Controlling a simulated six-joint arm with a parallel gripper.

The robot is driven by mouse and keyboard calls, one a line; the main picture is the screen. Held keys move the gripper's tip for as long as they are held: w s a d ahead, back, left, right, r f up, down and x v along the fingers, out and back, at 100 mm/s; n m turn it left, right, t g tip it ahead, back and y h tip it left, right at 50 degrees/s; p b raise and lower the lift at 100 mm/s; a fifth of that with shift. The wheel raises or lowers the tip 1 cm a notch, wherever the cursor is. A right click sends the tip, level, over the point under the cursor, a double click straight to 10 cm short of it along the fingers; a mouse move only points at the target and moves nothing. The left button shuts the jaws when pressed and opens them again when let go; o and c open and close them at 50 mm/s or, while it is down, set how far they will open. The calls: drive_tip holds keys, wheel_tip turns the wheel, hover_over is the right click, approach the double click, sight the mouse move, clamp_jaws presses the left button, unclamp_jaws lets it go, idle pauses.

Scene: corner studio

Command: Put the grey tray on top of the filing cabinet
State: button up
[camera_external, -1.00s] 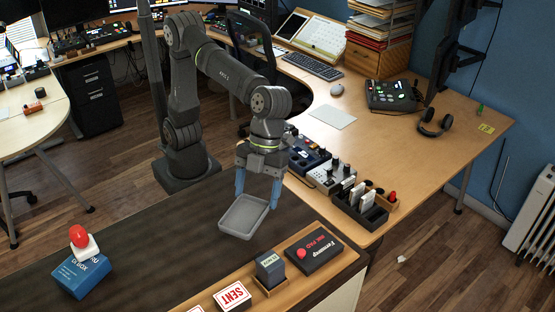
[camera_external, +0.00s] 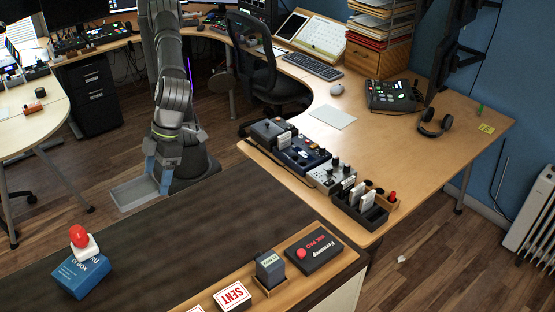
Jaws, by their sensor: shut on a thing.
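The grey tray (camera_external: 131,194) is a shallow rectangular tray, held in the air beyond the far edge of the dark bench top. My gripper (camera_external: 158,178) is shut on the right side of the tray; its blue fingers partly cover that side. The black filing cabinet (camera_external: 96,100) stands on the floor at the upper left, behind and to the left of the tray. Its drawer fronts show, while its top is mostly hidden beneath the desk.
A blue box (camera_external: 82,275) with a red-topped white button (camera_external: 82,241) stands at the bench's front left. A light desk (camera_external: 30,110) is at the left. Stamps and a red-buttoned pad (camera_external: 314,250) line the front right. Floor is free between bench and cabinet.

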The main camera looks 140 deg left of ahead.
hover_over(199, 224)
drive_tip(key=a, duration=0.2)
drive_tip(key=f, duration=0.6)
drive_tip(key=shift+d+f, duration=0.15)
drive_tip(key=shift+d, duration=0.1)
drive_tip(key=shift+f, duration=2)
drive_tip(key=shift+f, duration=0.1)
drive_tip(key=o, duration=1)
drive_tip(key=v, duration=1.2)
